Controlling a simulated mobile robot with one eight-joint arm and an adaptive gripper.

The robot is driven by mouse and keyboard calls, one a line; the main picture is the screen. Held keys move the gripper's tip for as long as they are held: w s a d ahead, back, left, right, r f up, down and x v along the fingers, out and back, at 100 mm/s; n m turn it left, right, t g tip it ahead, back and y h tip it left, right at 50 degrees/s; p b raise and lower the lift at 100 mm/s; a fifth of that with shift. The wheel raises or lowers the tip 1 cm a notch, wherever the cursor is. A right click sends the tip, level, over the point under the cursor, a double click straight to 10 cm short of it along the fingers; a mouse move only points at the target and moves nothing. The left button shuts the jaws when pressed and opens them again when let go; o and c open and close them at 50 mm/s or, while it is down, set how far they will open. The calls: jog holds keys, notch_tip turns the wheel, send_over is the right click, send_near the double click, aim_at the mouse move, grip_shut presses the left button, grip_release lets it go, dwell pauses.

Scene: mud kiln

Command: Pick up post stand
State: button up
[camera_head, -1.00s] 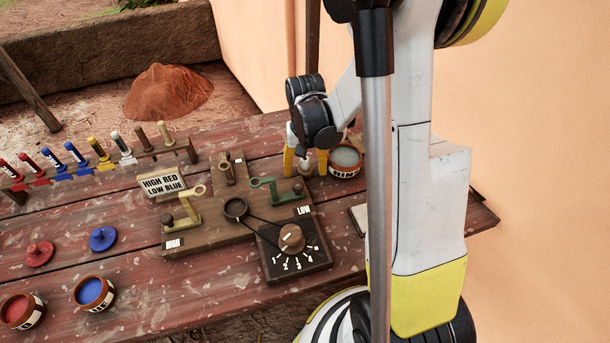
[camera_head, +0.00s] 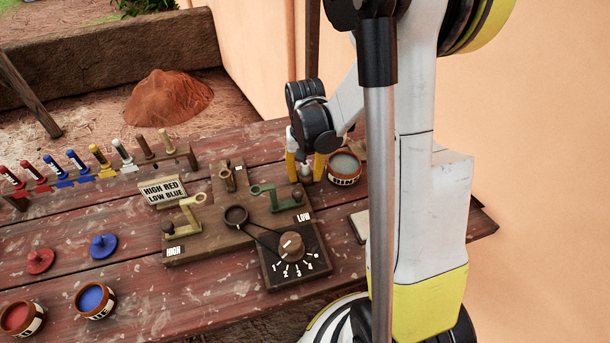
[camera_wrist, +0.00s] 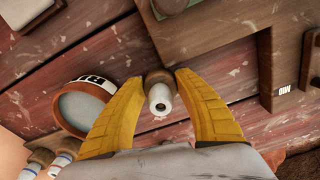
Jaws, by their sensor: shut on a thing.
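The post stand (camera_wrist: 160,98) is a small upright piece with a pale, white-tipped top and a brown lower part. In the wrist view it stands between the yellow fingertips of my gripper (camera_wrist: 164,78), which are shut on it from both sides. In the head view my gripper (camera_head: 305,180) points down at the back of the red table, and the pale post stand (camera_head: 305,170) shows between its fingers. Its lower part is partly hidden, and I cannot tell whether it touches the table.
A pot of grey paint (camera_head: 343,166) is close right of my gripper. A wooden board with cranks and a dial (camera_head: 291,247) lies in front. A rack of coloured pegs (camera_head: 110,172) stands left. Red (camera_head: 20,316) and blue (camera_head: 93,298) paint pots sit front left. A wall rises behind.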

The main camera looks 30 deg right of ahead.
notch_tip(320, 180, up, 3)
jog(key=shift+r+p, duration=0.2)
jog(key=shift+p, duration=0.6)
jog(key=s+d+r+p, duration=0.4)
jog(key=s+d+r, duration=0.1)
jog(key=d, duration=0.5)
jog(key=shift+d+r, duration=0.25)
jog(key=shift+r, duration=0.5)
jog(key=shift+s, duration=0.1)
